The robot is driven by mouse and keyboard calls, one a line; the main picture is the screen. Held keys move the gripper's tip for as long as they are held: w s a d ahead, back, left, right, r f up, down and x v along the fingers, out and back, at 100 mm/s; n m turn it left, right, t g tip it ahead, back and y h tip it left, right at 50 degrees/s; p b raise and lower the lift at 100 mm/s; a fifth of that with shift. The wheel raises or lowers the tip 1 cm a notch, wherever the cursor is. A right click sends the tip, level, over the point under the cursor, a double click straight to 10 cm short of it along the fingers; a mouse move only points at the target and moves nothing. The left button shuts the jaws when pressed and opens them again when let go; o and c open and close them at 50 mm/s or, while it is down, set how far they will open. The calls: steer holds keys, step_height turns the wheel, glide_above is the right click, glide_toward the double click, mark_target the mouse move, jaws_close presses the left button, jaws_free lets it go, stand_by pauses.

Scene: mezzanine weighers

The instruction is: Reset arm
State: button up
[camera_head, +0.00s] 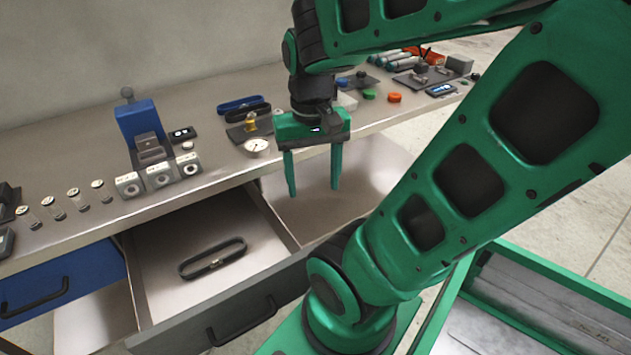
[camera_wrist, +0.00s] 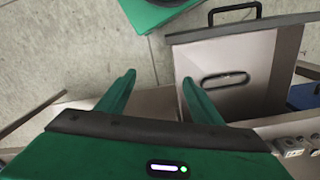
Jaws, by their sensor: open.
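My gripper (camera_head: 313,190) is green with two long fingers pointing down. It is open and empty, in front of the bench edge and to the right of the open drawer (camera_head: 160,302). In the wrist view its two fingers (camera_wrist: 158,90) stand apart with nothing between them. A dark oblong ring (camera_head: 212,258) lies flat on the floor of the open drawer, apart from the gripper. The ring also shows inside the drawer in the wrist view (camera_wrist: 225,79).
The bench top (camera_head: 90,235) carries a blue device (camera_head: 140,118), a round dial gauge (camera_head: 257,146), dark blue and black rings (camera_head: 245,108), an orange puck (camera_head: 394,97) and several small weights. A closed blue drawer (camera_head: 60,285) is at left. A green-rimmed tray (camera_head: 560,290) is at right.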

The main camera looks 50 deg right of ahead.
steer(key=shift+s+n, duration=0.5)
steer(key=shift+s, duration=0.4)
steer(key=shift+w+f, duration=0.2)
steer(key=shift+w, duration=0.45)
